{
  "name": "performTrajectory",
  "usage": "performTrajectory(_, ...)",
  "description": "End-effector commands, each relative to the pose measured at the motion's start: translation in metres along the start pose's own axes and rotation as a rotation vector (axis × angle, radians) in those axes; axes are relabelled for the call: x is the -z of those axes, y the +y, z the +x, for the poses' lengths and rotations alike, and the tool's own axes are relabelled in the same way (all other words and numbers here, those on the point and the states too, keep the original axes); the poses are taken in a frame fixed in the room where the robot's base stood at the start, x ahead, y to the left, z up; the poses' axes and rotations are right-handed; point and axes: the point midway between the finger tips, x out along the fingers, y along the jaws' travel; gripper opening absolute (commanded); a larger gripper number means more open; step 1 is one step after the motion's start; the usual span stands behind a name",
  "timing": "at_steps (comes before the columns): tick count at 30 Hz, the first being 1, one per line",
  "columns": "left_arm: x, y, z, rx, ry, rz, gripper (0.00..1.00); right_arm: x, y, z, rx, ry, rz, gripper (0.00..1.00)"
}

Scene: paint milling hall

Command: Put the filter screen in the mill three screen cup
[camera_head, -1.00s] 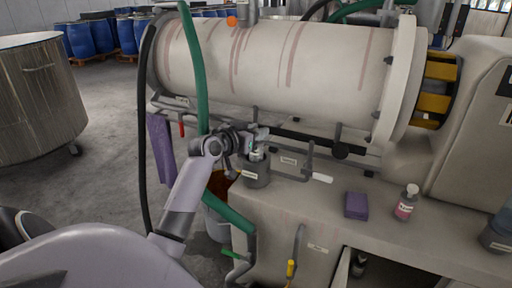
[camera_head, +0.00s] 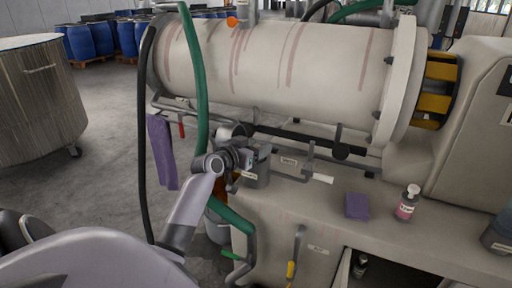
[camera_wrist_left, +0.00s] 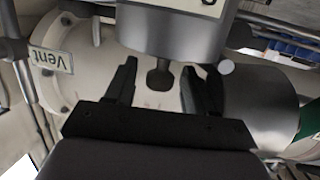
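A grey cup (camera_head: 262,172) with a small white label stands at the left end of the mill's ledge, below the big drum. My left gripper (camera_head: 245,159) is just left of the cup's upper part. In the left wrist view, my left gripper (camera_wrist_left: 159,90) has its two dark fingers apart. A dark rounded knob (camera_wrist_left: 159,76) shows between the fingertips, below a grey labelled cylinder (camera_wrist_left: 172,32). I cannot tell whether the fingers touch the knob. The label is cut off and unreadable. I cannot clearly make out the filter screen. My right gripper is not in view.
A white drum (camera_head: 280,62) spans the back, with a green hose (camera_head: 201,90) hanging at its left. A purple block (camera_head: 357,206) and a pink-labelled bottle (camera_head: 407,203) stand on the ledge to the right. A purple cloth (camera_head: 161,150) hangs at the left.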

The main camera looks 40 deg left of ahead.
Motion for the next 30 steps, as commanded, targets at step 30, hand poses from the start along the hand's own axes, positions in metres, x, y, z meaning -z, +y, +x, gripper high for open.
performTrajectory(30, 0.002, 0.0, -0.107, 0.0, -0.001, 0.001, 0.54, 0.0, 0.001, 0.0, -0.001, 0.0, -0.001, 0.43)
